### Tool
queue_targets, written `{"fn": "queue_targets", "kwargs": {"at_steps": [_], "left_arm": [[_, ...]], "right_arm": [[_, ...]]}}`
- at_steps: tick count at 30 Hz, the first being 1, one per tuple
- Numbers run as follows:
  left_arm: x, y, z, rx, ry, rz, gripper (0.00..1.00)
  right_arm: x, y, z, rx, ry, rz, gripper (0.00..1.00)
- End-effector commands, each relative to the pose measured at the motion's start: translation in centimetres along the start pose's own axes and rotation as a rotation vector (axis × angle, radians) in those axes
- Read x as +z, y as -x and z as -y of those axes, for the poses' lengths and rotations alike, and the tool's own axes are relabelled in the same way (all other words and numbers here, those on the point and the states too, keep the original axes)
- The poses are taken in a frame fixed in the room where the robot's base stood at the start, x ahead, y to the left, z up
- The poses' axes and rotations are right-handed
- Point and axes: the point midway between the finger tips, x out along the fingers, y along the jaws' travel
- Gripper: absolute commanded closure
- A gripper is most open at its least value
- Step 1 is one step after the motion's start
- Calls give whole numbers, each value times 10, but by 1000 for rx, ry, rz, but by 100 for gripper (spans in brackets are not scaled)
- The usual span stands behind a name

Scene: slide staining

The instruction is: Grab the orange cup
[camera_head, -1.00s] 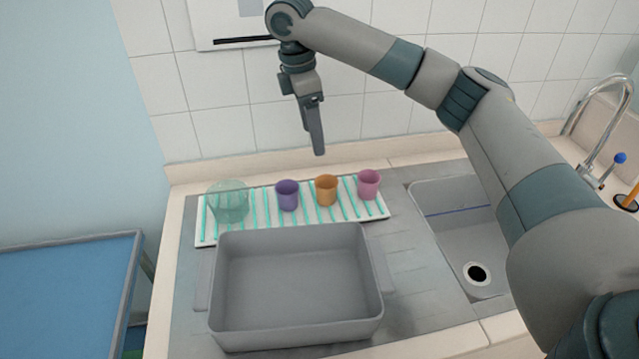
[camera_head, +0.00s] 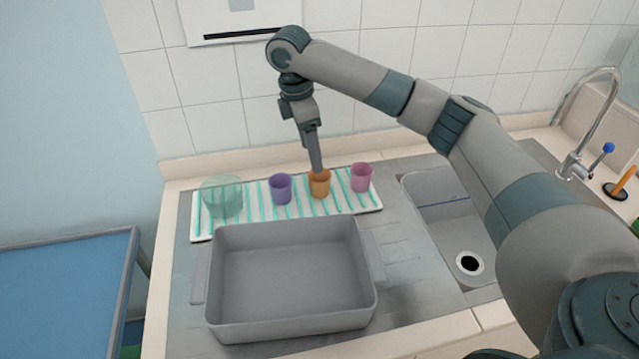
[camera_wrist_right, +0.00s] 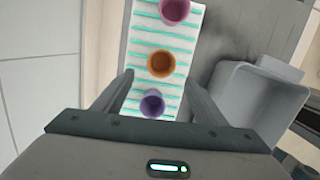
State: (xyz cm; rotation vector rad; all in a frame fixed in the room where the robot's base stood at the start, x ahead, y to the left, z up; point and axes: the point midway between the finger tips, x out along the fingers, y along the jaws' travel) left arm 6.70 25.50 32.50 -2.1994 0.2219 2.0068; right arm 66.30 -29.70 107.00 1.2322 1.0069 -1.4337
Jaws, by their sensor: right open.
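The orange cup (camera_head: 319,186) stands upright on the striped mat (camera_head: 336,207), between the purple cup (camera_head: 281,190) and the pink cup (camera_head: 361,178). In the right wrist view the orange cup (camera_wrist_right: 161,64) is seen from above, beyond the fingertips, with the purple cup (camera_wrist_right: 152,105) nearer. My right gripper (camera_head: 317,168) points down at the orange cup in the head view, its fingers overlapping the cup's rim. In the right wrist view its two fingers (camera_wrist_right: 160,82) are spread wide with nothing held. Contact with the cup cannot be told. My left gripper is not in view.
A clear greenish bowl (camera_head: 221,197) stands at the mat's left end. A large grey tub (camera_head: 290,325) sits in front of the mat. A sink (camera_head: 445,205) with a faucet is at the right, and the tiled wall is close behind.

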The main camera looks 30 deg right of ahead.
Motion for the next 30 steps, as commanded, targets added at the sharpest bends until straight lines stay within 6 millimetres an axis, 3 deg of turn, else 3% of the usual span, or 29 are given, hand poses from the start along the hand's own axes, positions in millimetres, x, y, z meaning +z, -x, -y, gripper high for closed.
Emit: {"fn": "queue_targets", "kwargs": {"at_steps": [6, 10, 23, 30], "left_arm": [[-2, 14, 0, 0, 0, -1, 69], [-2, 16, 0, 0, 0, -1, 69], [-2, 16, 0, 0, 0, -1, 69], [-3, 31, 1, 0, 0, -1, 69]], "right_arm": [[1, -35, 1, -3, -2, 1, 35], [1, -48, 0, -1, -2, 1, 35], [1, -53, 0, 0, -1, 0, 35], [5, -68, 2, -3, -1, 2, 35]]}}
